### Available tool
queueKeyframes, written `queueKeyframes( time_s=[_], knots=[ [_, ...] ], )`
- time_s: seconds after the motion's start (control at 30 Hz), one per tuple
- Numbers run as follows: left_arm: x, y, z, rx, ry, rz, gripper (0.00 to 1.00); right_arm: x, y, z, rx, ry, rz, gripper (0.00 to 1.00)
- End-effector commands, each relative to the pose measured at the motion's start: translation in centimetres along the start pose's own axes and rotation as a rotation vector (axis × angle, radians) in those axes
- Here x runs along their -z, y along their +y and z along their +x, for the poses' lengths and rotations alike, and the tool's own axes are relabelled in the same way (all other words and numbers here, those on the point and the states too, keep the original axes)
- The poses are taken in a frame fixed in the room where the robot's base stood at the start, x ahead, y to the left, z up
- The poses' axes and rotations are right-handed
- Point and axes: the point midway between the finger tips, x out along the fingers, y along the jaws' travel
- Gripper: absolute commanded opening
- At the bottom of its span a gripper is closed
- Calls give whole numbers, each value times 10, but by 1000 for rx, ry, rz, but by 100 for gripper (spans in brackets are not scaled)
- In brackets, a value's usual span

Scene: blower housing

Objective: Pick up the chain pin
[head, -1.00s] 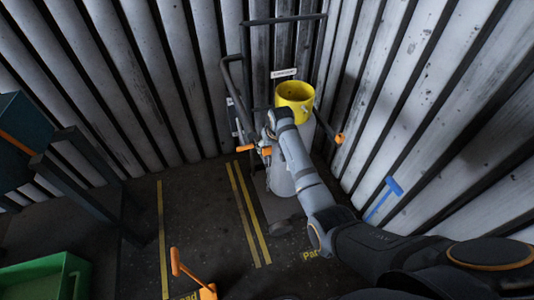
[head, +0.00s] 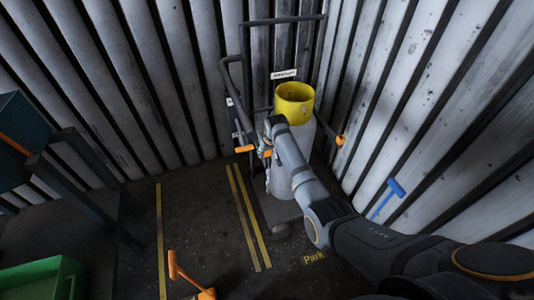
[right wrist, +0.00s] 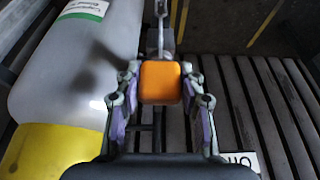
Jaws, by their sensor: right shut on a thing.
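The chain pin (right wrist: 160,81) has an orange block-shaped head. In the right wrist view it sits between the two fingers of my right gripper (right wrist: 160,92), which is shut on it. A metal chain and a grey metal piece show just beyond the orange head. In the head view my right gripper (head: 264,146) is at the left side of the grey cylinder, where a small orange patch of the pin (head: 265,153) shows. The pin's shaft is hidden. My left gripper is not in view.
The grey cylinder (right wrist: 65,75) with a yellow collar (head: 294,103) stands on a dark trolley (head: 232,70) with orange-ended handles, against ribbed walls. A blue tool (head: 387,195) leans at the right. A green bin (head: 40,280) and an orange handle (head: 178,268) are lower left.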

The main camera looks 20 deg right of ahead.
Motion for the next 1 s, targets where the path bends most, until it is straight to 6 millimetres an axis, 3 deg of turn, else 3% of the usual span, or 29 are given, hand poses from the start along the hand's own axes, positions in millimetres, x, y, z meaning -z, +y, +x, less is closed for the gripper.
queueKeyframes(
  time_s=[0.03, 0.13, 0.37, 0.8, 1.0],
  knots=[
    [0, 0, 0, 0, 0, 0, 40, 0, 0, 0, 0, 0, 0, 20],
    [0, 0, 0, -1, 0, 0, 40, 0, 0, 0, 0, 0, 0, 7],
    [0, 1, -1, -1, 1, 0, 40, 2, 0, -3, 0, 1, 0, 6],
    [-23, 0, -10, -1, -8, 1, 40, 35, 0, -82, 0, 3, 0, 6],
    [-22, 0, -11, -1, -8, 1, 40, 39, 0, -93, 0, 1, 0, 6]
  ],
)
